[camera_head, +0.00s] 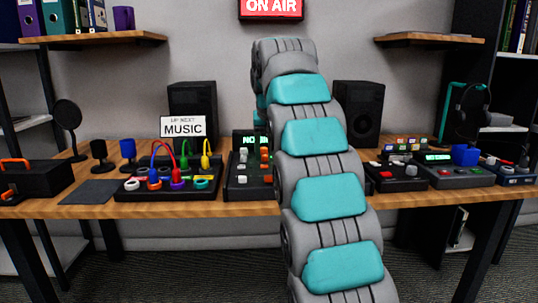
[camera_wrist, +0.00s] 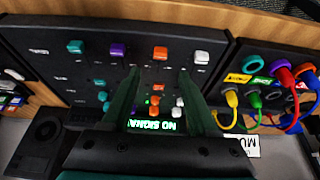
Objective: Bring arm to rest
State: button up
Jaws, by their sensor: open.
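My gripper (camera_wrist: 160,75) is open, with its two dark green fingers apart over the mixer panel (camera_wrist: 135,55). Nothing shows held between them. A lit green display reading "NO SIGNAL" lies beneath, partly covered by the gripper. In the head view my grey and teal arm rises in front of the desk and bends over at the top. It hides my gripper and part of the mixer (camera_head: 240,180) there. The patch panel (camera_head: 140,193) left of the mixer carries red, green and yellow cables (camera_head: 206,160); they also show at the right of the wrist view (camera_wrist: 232,98).
The wooden desk (camera_head: 85,208) holds two black speakers (camera_head: 192,110), a "MUSIC" sign (camera_head: 182,128), microphones (camera_head: 128,150), a black toolbox (camera_head: 35,178) and control boxes (camera_head: 458,173) at the right. A headphone stand (camera_head: 465,105) stands at the back right. Wall shelves hang on both sides.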

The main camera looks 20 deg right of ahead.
jog(key=s+a+f+n+g, duration=0.1)
jog(key=s+a+f+g, duration=0.1)
jog(key=s+f, duration=0.6)
jog(key=s+a+f+n+g, duration=0.1)
jog(key=s+a+f, duration=0.4)
jog(key=s, duration=1.8)
jog(key=s+a+f+n+g+y, duration=0.1)
jog(key=s+a+f+g, duration=0.2)
jog(key=s+f, duration=0.9)
jog(key=s+a, duration=0.1)
jog(key=s, duration=0.3)
jog(key=shift+f, duration=0.4)
